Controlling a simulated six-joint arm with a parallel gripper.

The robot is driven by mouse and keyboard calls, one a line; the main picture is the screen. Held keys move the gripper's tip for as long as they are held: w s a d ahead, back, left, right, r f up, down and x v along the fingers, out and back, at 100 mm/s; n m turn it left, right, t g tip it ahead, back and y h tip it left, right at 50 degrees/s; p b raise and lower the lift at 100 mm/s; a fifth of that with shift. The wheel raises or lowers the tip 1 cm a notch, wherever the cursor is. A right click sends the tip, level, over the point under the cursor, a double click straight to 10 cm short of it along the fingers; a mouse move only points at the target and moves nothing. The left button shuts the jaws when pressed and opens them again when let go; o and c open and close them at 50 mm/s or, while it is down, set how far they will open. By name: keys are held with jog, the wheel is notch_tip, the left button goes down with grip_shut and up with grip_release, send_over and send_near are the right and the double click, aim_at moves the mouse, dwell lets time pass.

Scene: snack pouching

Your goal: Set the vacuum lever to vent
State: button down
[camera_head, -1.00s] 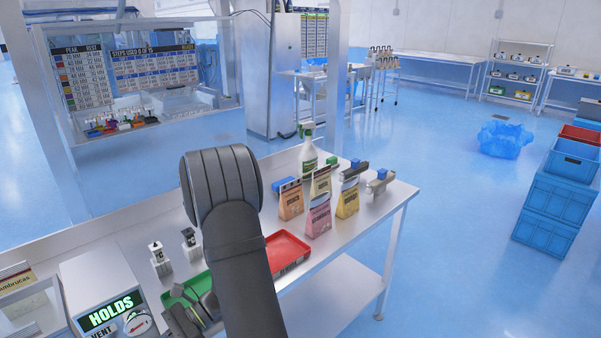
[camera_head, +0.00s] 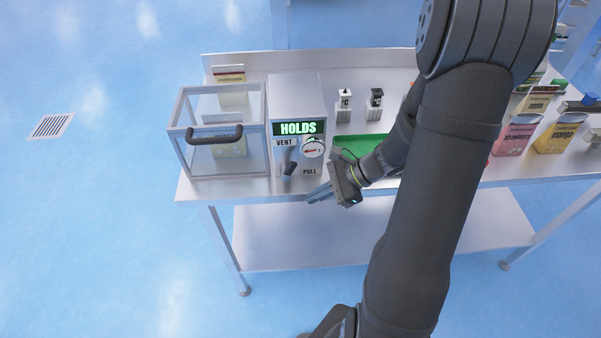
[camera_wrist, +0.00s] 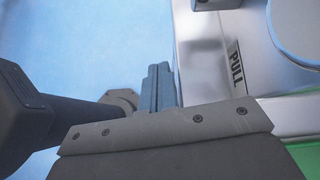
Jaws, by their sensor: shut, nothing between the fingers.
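The vacuum lever (camera_head: 290,168) is a short dark handle on the front of a metal control box (camera_head: 298,98). It sits between the printed words VENT at upper left and PULL at lower right; its exact setting is hard to tell. In the wrist view the shut fingers (camera_wrist: 160,88) point toward the box front, left of the PULL label (camera_wrist: 236,65).
A clear chamber (camera_head: 215,160) with a dark handle stands left of the box. A green tray (camera_head: 350,146) lies right of it, partly behind my arm. Two small fixtures (camera_head: 345,105) stand behind the tray. Floor space in front is open.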

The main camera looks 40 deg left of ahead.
aim_at(289, 167)
jog(key=s+f+m+t+h, duration=0.4)
jog(key=f+m+t, duration=0.25)
jog(key=t, duration=0.65)
jog(key=s+d+r+m+t+y, duration=0.1)
jog(key=s+r+m+t+y, duration=0.1)
jog(key=r+t, duration=0.35)
jog(key=s+d+r+m+t+y, duration=0.2)
jog(key=r+t, duration=0.2)
jog(key=r, duration=0.2)
jog(key=shift+g, duration=0.25)
jog(key=shift+x, duration=5.2)
jog(key=s+a+r, duration=0.1)
jog(key=s+a, duration=0.2)
jog(key=shift+r, duration=0.4)
